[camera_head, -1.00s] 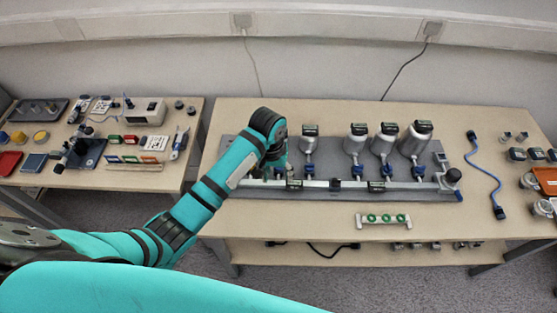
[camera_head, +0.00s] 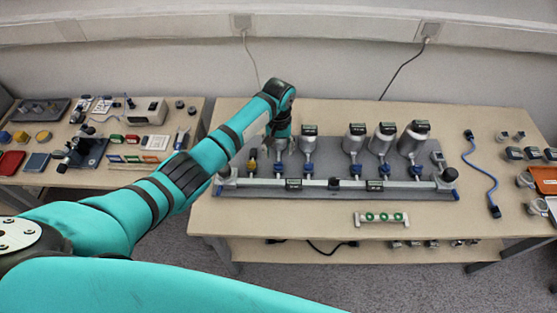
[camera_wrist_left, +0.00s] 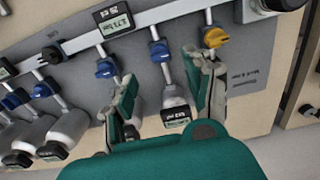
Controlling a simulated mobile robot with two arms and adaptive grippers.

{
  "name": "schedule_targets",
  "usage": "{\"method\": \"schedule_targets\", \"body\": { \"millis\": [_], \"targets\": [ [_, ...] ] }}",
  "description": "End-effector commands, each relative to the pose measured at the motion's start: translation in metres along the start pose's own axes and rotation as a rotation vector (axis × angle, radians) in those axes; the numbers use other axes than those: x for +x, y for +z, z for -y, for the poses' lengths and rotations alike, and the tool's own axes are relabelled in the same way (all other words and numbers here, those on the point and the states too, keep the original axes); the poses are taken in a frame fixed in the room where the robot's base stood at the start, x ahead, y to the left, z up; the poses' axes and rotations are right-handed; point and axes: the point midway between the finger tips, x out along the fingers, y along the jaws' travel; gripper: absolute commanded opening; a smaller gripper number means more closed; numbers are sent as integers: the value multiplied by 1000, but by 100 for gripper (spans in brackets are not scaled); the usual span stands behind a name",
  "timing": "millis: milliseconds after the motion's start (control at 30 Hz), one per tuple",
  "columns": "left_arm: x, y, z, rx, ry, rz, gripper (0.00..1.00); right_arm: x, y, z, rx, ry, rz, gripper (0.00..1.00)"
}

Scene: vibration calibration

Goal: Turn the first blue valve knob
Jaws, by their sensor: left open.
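The blue valve knob (camera_head: 279,168) nearest the yellow valve knob (camera_head: 252,164) sits on the manifold's left part. In the left wrist view this blue knob (camera_wrist_left: 159,51) lies just beyond my left fingertips, roughly between their lines, apart from them. My left gripper (camera_wrist_left: 162,75) is open, its two fingers on either side of a canister with a display (camera_wrist_left: 177,113). In the head view the gripper (camera_head: 279,142) is largely hidden by its own arm. The yellow knob (camera_wrist_left: 215,37) is beside the right finger in the wrist view. My right gripper is not in view.
More blue knobs (camera_head: 308,169) and silver canisters (camera_head: 385,138) stand along the grey plate. A long rail (camera_head: 335,184) runs in front of the knobs. A blue cable (camera_head: 484,172) lies at right. A holder with green rings (camera_head: 382,218) sits on the bare front table.

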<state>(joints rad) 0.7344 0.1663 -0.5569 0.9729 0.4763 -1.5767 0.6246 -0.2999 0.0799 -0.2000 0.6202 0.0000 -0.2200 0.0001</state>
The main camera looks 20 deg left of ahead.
Motion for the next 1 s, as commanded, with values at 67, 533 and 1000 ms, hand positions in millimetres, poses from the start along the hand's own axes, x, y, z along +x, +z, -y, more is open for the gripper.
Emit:
{"method": "schedule_targets", "body": {
  "millis": [67, 533, 1000],
  "targets": [
    [18, 1, 1, -1, -2, 4, 53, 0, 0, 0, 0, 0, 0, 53],
    [72, 0, 0, 0, 1, 0, 53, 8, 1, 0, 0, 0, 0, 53],
    [73, 0, 0, 0, 1, 0, 24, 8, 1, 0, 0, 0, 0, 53]
  ]
}}
